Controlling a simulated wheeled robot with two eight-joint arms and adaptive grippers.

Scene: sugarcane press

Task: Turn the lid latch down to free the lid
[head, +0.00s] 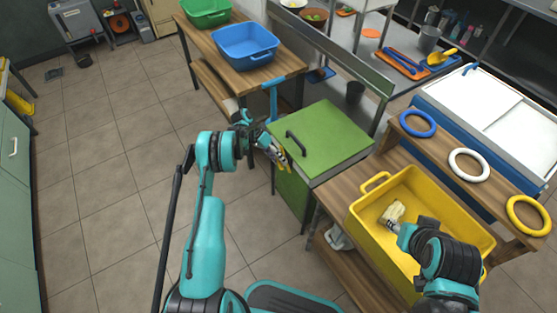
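The green box-shaped machine (291,193) stands at the middle, its flat green lid (325,142) down on top. A dark bar handle (295,143) is on the lid near its left edge. My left gripper (279,156) is at the left side of the machine, right by the lid's edge. Its fingers look close together, but I cannot tell whether they grip anything. The lid latch cannot be made out; the gripper covers that spot. My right gripper (392,224) is over the yellow bin, its fingertips by a pale cream object (393,211); its grip is unclear.
The yellow bin (366,222) sits on a wooden table at the right. Blue, white and yellow rings (417,123) lie on a wooden shelf beyond it. A blue bin (246,44) and a green bin (206,12) stand on a table behind. Tiled floor at left is clear.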

